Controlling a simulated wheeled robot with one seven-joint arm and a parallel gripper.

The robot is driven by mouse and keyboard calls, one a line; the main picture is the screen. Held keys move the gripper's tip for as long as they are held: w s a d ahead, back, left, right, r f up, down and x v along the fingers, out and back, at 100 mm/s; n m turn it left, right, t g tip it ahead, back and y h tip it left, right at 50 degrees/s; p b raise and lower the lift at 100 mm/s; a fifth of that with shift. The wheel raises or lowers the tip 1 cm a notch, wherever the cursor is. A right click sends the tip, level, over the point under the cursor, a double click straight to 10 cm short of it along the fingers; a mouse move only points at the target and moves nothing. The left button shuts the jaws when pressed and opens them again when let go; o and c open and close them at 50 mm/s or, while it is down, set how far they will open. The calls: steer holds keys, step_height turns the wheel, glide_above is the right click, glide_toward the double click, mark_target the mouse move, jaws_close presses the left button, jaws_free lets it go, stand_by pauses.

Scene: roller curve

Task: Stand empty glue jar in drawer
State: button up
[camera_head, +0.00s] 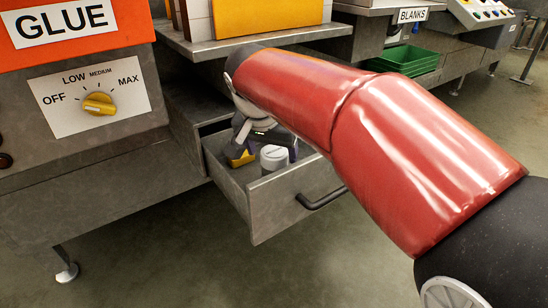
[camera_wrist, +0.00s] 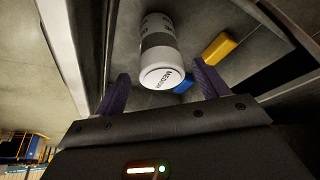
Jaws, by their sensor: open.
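A white jar with a grey band (camera_wrist: 158,42) is inside the open metal drawer (camera_head: 290,200). Its white lid, lettered "MEDIUM", faces the wrist camera. In the head view the jar (camera_head: 273,158) looks upright, its lower part hidden by the drawer front. My gripper (camera_wrist: 163,88) is open, with its dark fingers apart on either side of the jar's lid end in the wrist view. Nothing is seen gripped; I cannot tell whether a finger touches the jar. In the head view my red arm and wrist partly cover the gripper and the drawer's back.
A yellow block (camera_wrist: 220,49) and a blue piece (camera_wrist: 184,84) lie in the drawer near the jar. The drawer's dark handle (camera_head: 322,198) sticks out in front. A metal shelf (camera_head: 255,41) overhangs the drawer. The glue unit's dial (camera_head: 99,103) is at the left; open floor lies in front.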

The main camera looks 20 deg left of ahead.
steer(key=v, duration=0.5)
steer(key=shift+r+p, duration=0.25)
steer(key=shift+p, duration=0.15)
steer(key=s+d+r+y+p, duration=0.1)
steer(key=s+d+p, duration=0.15)
steer(key=d, duration=0.75)
steer(key=s+d+r+p, duration=0.1)
steer(key=s+d+p, duration=0.15)
steer(key=d, duration=0.75)
steer(key=s+d+f+n+t+p, duration=0.1)
steer(key=s+d+f+p, duration=0.1)
steer(key=s+d+f, duration=0.3)
steer(key=s+d, duration=0.4)
steer(key=s, duration=0.2)
steer(key=shift+d+f+h+p, duration=0.25)
steer(key=shift+d+h+p, duration=0.05)
steer(key=shift+p, duration=0.1)
steer(key=shift+s, duration=0.1)
